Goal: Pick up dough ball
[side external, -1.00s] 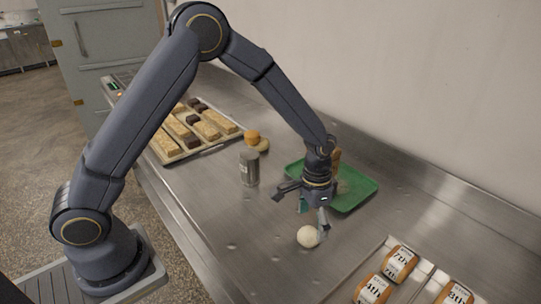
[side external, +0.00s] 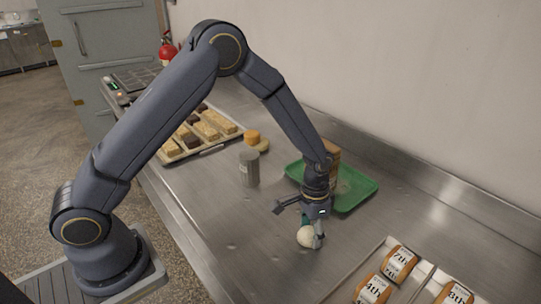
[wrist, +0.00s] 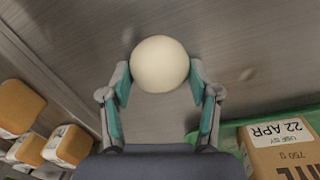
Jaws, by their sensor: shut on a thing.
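The dough ball (side external: 306,237) is a round, cream-white ball on the steel counter. In the wrist view the ball (wrist: 160,64) sits between the tips of the two teal-padded fingers, with a pad against each side. My gripper (side external: 310,236) points down over it and is shut on it. It also shows in the wrist view (wrist: 160,82). In the side view a finger covers the right part of the ball. I see no clear gap between the ball and the counter.
A green tray (side external: 357,200) with a brown box (wrist: 285,150) stands just behind my gripper. A metal can (side external: 249,168) stands to the left. A tray of bars (side external: 168,158) lies further back. Labelled loaves (side external: 397,262) sit in a tray at front right. Counter around the ball is clear.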

